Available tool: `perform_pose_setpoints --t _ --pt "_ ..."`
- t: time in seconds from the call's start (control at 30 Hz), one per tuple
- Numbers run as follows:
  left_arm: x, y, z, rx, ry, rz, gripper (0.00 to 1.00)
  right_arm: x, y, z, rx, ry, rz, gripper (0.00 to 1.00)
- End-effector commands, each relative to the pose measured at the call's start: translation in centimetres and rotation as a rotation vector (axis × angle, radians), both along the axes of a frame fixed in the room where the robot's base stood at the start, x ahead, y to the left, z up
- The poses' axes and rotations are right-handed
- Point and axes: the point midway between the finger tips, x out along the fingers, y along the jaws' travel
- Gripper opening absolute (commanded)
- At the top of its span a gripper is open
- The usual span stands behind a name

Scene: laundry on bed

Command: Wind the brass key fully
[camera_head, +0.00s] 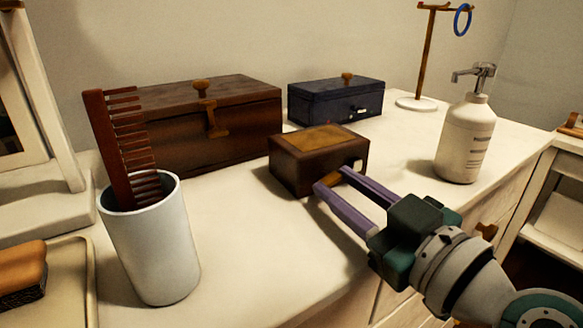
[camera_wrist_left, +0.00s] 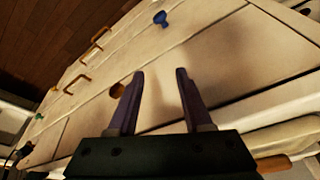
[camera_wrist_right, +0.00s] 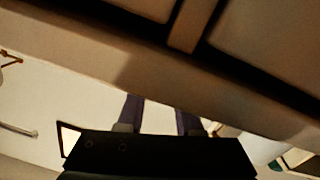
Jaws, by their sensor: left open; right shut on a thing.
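A small brown wooden box with a brass-coloured top (camera_head: 318,142) sits on the white dresser top. My right gripper (camera_head: 331,178) reaches it from the lower right, with its purple fingertips at the box's front right side. It is shut on the brass key (camera_head: 328,180), of which only a small orange-brown bit shows between the fingers. How far the key is turned cannot be seen. In the right wrist view the fingers (camera_wrist_right: 159,112) show, but no key can be made out. My left gripper (camera_wrist_left: 160,80) is open and empty near drawer fronts and is outside the head view.
A large wooden chest (camera_head: 240,125) and a dark blue box (camera_head: 320,102) stand behind. A white cup (camera_head: 155,250) holding a red-brown comb (camera_head: 105,135) is at left. A pump bottle (camera_head: 465,140) and a hook stand (camera_head: 425,55) are at right. The dresser top (camera_head: 235,240) is clear in front.

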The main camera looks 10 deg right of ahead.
Motion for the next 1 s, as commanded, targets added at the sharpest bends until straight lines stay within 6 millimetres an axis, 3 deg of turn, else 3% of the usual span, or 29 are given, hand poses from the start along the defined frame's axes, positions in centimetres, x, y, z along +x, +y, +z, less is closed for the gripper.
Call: perform_pose_setpoints --t 0.17,0.5,0.83,0.87,1.0 --pt "0.02 -0.15 0.28 -0.005 0.0 0.004 0.5 -0.02 -0.02 0.07 0.032 0.011 0.0 0.0" --pt "0.03 -0.16 0.98 -0.007 0.0 0.004 0.5 0.0 -0.01 0.03 0.258 0.08 0.0 0.0" --pt "0.02 -0.03 0.94 -0.001 -0.001 0.001 0.5 -0.01 -0.01 -0.02 0.28 0.086 0.0 0.0" --pt "0.02 -0.01 0.94 0.0 -0.001 0.0 0.5 -0.01 -0.01 -0.03 0.28 0.086 0.0 0.35" --pt "0.02 0.08 0.94 0.003 0.0 -0.002 0.5 -0.01 -0.01 -0.03 0.279 0.086 0.0 0.51"
